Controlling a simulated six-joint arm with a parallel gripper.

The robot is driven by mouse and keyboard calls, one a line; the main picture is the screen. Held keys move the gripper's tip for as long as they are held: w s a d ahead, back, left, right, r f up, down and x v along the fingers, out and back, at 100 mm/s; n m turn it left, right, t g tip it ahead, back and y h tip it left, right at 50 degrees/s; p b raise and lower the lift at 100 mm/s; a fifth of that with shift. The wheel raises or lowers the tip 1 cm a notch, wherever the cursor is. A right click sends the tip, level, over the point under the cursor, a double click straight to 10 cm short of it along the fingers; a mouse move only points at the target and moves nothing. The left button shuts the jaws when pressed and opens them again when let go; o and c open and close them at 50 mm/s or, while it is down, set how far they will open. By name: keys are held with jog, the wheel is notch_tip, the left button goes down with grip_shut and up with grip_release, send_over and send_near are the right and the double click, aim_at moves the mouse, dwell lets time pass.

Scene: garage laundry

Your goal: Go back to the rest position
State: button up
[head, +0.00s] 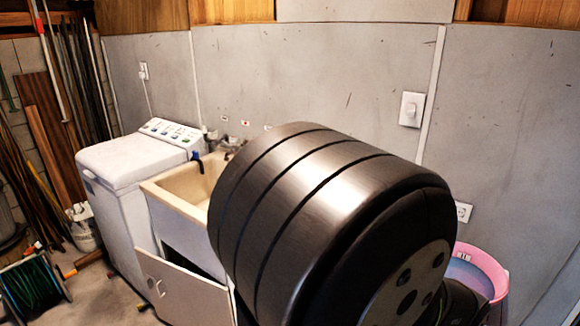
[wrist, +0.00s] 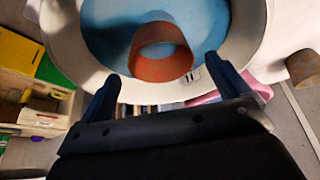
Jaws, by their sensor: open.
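My gripper (wrist: 161,70) shows in the wrist view with its two dark fingers spread wide apart and nothing held between them. An orange, round, hollow, cup-like thing (wrist: 158,68) lies beyond the fingertips, between them in the picture. I cannot tell how far it is from them. It is on a round blue surface (wrist: 105,25) with a broad white rim (wrist: 65,30). In the head view my own large metallic arm link fills the middle, and my gripper is hidden.
The head view shows a white washing machine (head: 130,160), a cream sink (head: 165,190) and a cabinet door (head: 180,290) standing open. A pink and purple tub (head: 490,268) is at the right. Boards lean at the left by a green hose reel (head: 32,290).

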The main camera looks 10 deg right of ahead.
jog(key=shift+x, duration=3)
